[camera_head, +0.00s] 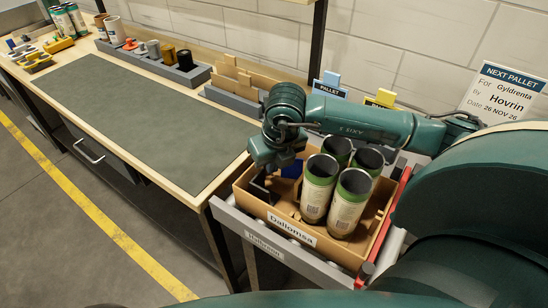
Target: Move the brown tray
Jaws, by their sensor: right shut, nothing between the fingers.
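The brown tray (335,251) is a shallow open box with a white label reading "Dallomsa". It rests on a grey roller stand at the right end of the workbench. Several tall green-and-cream cans (347,205) stand upright in it. My right gripper (262,188) reaches down over the tray's left end, with its dark fingers close to the left wall. It is shut with nothing held; I cannot tell whether it touches the wall. A small blue thing inside the tray is partly hidden by my right arm. My left gripper is out of view.
The stand's grey front rail (295,256) runs along the tray's near side. A red bar (390,213) borders its right side. The workbench (228,183) on the left has a clear green mat (130,120). Cardboard dividers (234,82) and a grey rack of cups (172,66) stand behind.

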